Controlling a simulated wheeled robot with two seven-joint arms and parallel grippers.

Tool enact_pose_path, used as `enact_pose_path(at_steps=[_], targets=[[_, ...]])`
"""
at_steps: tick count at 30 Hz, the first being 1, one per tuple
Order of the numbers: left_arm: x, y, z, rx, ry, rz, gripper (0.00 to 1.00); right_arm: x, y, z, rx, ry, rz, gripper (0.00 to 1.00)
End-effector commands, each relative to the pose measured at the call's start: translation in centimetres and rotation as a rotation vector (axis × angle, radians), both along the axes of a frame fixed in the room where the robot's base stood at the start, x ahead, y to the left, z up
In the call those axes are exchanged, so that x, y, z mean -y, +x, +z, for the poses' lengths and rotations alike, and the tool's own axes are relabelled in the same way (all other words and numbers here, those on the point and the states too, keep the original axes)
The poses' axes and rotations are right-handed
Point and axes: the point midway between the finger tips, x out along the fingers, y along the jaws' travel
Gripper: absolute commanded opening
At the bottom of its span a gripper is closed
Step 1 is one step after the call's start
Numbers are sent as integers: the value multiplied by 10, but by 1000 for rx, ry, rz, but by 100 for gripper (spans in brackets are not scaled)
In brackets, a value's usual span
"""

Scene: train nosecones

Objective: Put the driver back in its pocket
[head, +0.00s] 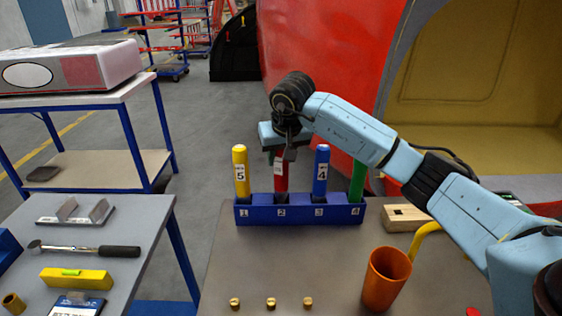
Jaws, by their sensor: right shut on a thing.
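A blue rack (300,213) with pockets numbered 1 to 4 stands near the far edge of the grey table. A yellow driver (241,178) labelled 5 stands in pocket 1. A blue driver (320,172) labelled 4 stands in pocket 3. A green driver (357,180) is at pocket 4, leaning slightly. My right gripper (284,152) is shut on a red driver (281,180), upright in line with pocket 2. The gripper hides its top, and I cannot tell how deep its lower end sits. My left gripper is out of view.
An orange cup (385,279) stands front right, with a wooden block (405,218) behind it. Several brass pieces (271,303) lie along the front. The table's middle is clear.

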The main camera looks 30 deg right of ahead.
Motion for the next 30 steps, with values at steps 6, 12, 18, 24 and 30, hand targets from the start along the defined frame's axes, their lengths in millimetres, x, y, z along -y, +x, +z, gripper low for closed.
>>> enact_pose_path(at_steps=[6,12,18,24,30], targets=[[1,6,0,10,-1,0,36,0,1,-12,5,1,0,8],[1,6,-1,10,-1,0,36,0,1,-13,4,0,-1,8],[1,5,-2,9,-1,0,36,0,0,-16,1,-1,-1,51],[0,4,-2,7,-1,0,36,0,0,-16,1,0,-1,55],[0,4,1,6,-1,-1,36,0,0,-10,2,0,-1,55]])
